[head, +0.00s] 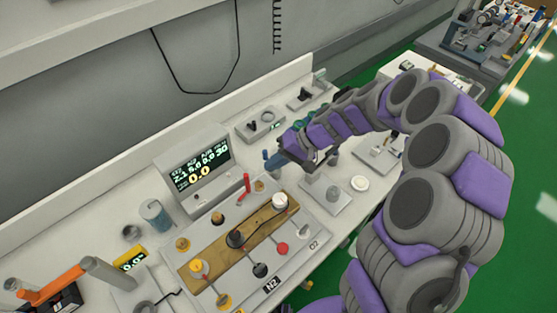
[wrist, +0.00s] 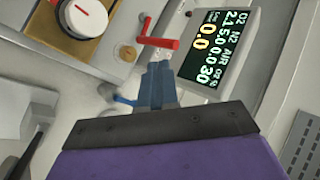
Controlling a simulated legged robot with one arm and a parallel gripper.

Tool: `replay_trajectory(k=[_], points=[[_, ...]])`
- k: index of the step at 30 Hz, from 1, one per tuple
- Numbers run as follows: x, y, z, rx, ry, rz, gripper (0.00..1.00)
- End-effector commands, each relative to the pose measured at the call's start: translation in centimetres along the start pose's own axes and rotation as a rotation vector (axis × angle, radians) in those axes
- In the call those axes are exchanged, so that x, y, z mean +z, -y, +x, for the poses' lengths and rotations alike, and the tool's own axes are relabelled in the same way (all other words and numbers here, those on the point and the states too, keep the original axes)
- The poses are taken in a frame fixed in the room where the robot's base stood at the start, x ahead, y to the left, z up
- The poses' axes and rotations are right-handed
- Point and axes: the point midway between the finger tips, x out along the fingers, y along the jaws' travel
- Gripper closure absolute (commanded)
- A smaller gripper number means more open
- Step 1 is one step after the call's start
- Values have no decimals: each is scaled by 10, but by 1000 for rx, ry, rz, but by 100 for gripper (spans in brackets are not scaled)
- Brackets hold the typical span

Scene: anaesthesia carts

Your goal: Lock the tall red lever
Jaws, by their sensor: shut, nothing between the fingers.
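The tall red lever (head: 246,183) stands upright near the back edge of the panel (head: 318,232), in front of the monitor. In the wrist view the red lever (wrist: 158,43) lies across the picture just beyond my fingertips. My gripper (head: 267,160) is up and to the right of the lever in the head view. Its blue fingers (wrist: 157,68) are shut together and empty. I see a small gap between the tips and the lever in the wrist view, but their depth is unclear.
A monitor (head: 198,165) with a lit screen (wrist: 217,48) stands behind the panel. A white-topped knob (head: 280,201), a black knob (head: 236,239), a yellow knob (head: 197,267) and a shorter red knob (head: 281,248) are nearby. A blue-grey cylinder (head: 154,214) stands at left.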

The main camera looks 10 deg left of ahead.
Motion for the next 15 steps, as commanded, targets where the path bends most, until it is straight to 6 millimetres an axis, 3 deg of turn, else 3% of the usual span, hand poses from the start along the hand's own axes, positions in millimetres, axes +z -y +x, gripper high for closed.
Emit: replay_trajectory(k=[6, 15], points=[[0, -1, 38, 1, 2, 0, 100], [0, 0, 58, 0, 0, 1, 100]])
